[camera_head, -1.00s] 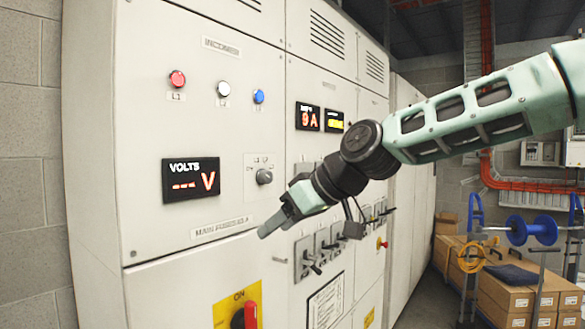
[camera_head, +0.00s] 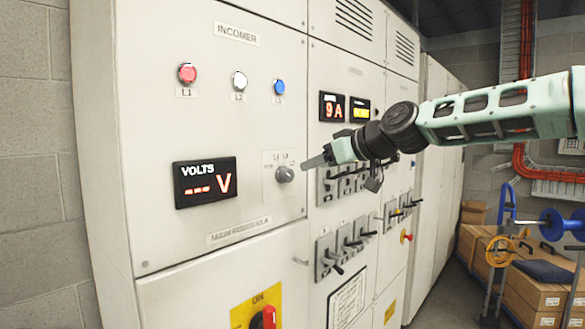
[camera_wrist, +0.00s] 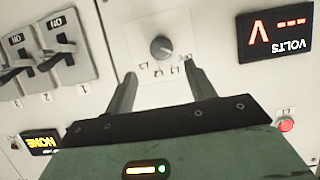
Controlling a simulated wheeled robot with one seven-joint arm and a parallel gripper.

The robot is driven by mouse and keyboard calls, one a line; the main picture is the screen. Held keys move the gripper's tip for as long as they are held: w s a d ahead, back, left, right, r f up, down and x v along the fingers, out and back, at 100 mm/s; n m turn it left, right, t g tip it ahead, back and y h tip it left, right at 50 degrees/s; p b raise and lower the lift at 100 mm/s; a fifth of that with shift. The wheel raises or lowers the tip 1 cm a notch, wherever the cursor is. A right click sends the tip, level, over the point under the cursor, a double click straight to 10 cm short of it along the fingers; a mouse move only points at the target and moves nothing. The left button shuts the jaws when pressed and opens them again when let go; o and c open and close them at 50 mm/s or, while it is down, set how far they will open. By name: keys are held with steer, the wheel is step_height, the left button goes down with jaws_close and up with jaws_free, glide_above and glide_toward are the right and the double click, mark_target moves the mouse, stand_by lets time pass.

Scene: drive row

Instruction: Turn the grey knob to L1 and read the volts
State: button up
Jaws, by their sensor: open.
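The grey knob (camera_head: 284,174) sits on a small labelled plate on the incomer panel, right of the volts display (camera_head: 205,181). The display shows red dashes and a V, no number. In the wrist view the knob (camera_wrist: 162,48) appears upside down, beyond and between the fingertips, with the volts display (camera_wrist: 276,34) to its right. My gripper (camera_head: 306,164) is open and empty, close to the knob's right side in the head view. It appears apart from the knob.
Red, white and blue lamps (camera_head: 238,81) are above the display. Black switches (camera_head: 342,246) are on the neighbouring panel, and a red handle (camera_head: 268,317) on a yellow plate is below. Boxes (camera_head: 520,290) and a blue reel stand at the right.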

mark_target(290, 174)
steer(key=p+x, duration=0.3)
steer(key=x, duration=0.5)
steer(key=shift+w+a+f, duration=0.1)
steer(key=shift+a, duration=0.15)
steer(key=shift+w+a+f+p, duration=0.25)
steer(key=shift+a+f+p, duration=0.05)
steer(key=shift+p, duration=0.05)
steer(key=shift+r, duration=0.1)
steer(key=c, duration=1)
